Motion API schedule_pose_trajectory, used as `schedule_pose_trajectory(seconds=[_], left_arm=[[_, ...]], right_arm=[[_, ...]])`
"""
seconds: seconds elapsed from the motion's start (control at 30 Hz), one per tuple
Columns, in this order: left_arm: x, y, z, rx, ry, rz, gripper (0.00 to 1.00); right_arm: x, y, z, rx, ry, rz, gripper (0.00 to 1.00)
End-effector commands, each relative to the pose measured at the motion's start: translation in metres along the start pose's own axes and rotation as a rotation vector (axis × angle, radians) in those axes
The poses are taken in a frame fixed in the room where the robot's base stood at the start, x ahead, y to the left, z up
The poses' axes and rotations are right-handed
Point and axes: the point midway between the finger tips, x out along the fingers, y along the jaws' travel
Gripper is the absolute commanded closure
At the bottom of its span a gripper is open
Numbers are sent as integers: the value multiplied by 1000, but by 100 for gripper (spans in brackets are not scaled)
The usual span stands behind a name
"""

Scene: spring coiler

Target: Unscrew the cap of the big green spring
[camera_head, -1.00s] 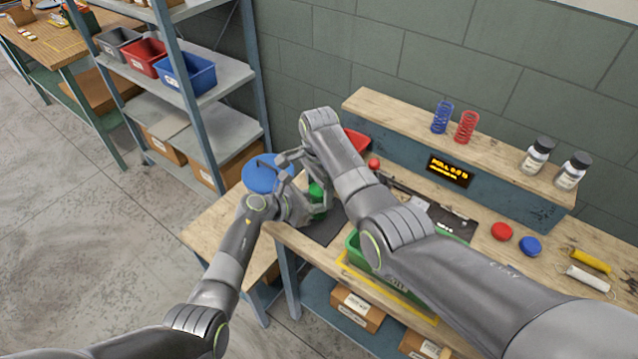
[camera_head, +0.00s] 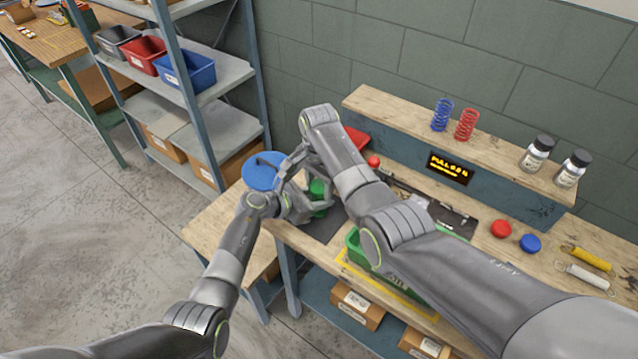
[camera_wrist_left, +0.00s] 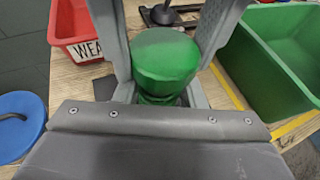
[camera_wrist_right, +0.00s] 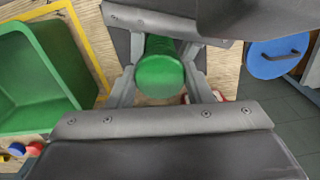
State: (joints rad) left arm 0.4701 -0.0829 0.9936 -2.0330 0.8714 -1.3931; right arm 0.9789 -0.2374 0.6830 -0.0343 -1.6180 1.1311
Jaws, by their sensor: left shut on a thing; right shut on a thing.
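The big green spring (camera_head: 320,211) stands upright at the left end of the bench, with its green cap (camera_head: 317,187) on top. In the left wrist view the cap (camera_wrist_left: 165,55) is a smooth round knob and a little of the spring body shows below it. My left gripper (camera_head: 310,207) is shut around the spring from the left. My right gripper (camera_head: 305,172) reaches in from above and is shut at the cap, which also shows between its fingers in the right wrist view (camera_wrist_right: 160,76). The fingers hide much of the spring.
A green bin (camera_head: 352,243) and a red bin (camera_wrist_left: 76,32) stand close by. A blue disc (camera_head: 262,171) is left of the grippers. A lit display (camera_head: 450,169) is on the shelf front. Red (camera_head: 501,229) and blue (camera_head: 530,243) caps lie at right.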

Motion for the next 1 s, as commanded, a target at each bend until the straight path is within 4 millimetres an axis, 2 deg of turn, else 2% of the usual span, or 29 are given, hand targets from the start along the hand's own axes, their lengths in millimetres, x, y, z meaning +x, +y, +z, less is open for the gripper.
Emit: schedule_pose_trajectory(seconds=[0.1, 0.13, 0.27, 0.57, 0.8, 0.93, 1.0], left_arm=[[0, 0, 0, 0, 0, 0, 100], [0, 0, 0, 0, 0, 0, 100], [0, 0, 0, 0, 0, 0, 100], [0, 0, 0, 0, 0, 0, 100], [0, 0, 0, 0, 0, 0, 100], [0, 0, 0, 0, 0, 0, 100], [0, 0, 0, 0, 0, 0, 100]], right_arm=[[0, 0, 0, 2, 1, 0, 82], [0, 0, 0, 2, 1, 0, 51], [0, 0, 0, 2, 1, 0, 34], [-2, 0, 0, 3, 1, -1, 33], [-32, -1, 0, 3, 2, -3, 33], [-43, 0, 0, 3, 1, -1, 33], [-45, 0, 0, 5, 0, 0, 36]])
